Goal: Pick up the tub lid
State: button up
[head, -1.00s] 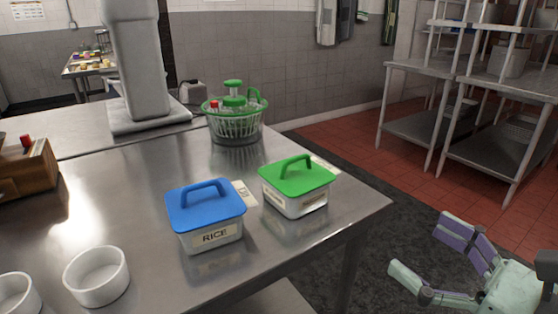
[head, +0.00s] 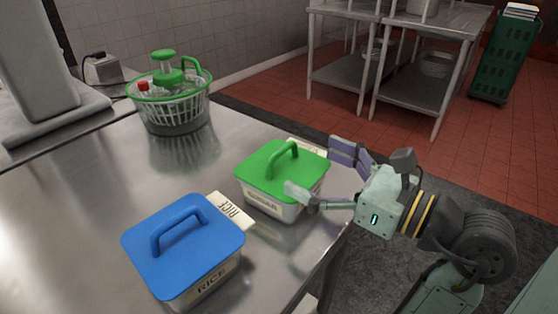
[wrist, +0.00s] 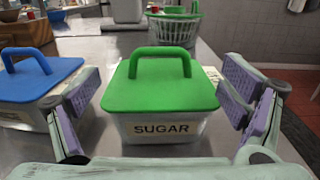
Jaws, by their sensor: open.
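A green lid (head: 262,171) with an arched handle sits on a clear tub (head: 268,205) near the table's right edge. In the wrist view the green lid (wrist: 160,92) is centred, and the tub's label reads SUGAR (wrist: 162,129). A blue lid (head: 190,243) covers a second tub labelled RICE (head: 212,278), to the left and nearer. My gripper (head: 318,172) is open and empty at the right side of the green-lidded tub. In the wrist view its two fingers stand wide apart, one on each side of the green lid, with the handle ahead between them.
A green and white basket (head: 172,103) with bottles stands farther back on the steel table (head: 95,190). A RICE card (head: 232,212) lies between the tubs. Steel shelves (head: 400,75) and a green crate (head: 500,60) stand beyond the table.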

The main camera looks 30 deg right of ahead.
aim_at(283, 147)
jog(key=p+x, duration=0.2)
jog(key=x, duration=0.4)
jog(key=shift+w+a+r, duration=0.15)
jog(key=shift+w, duration=0.15)
jog(key=c, duration=1.3)
jog(key=shift+r, duration=0.1)
jog(key=shift+c, duration=0.2)
jog(key=shift+r+p, duration=0.4)
jog(key=shift+r, duration=0.15)
notch_tip(283, 147, up, 3)
jog(key=shift+f+p, duration=0.25)
jog(key=shift+p, duration=0.45)
jog(key=s+a, duration=0.3)
jog(key=s, duration=0.4)
jog(key=s+a+r+b, duration=0.1)
jog(key=s+a, duration=0.1)
jog(key=s, duration=0.6)
jog(key=shift+a+r, duration=0.15)
jog(key=shift+a, duration=0.25)
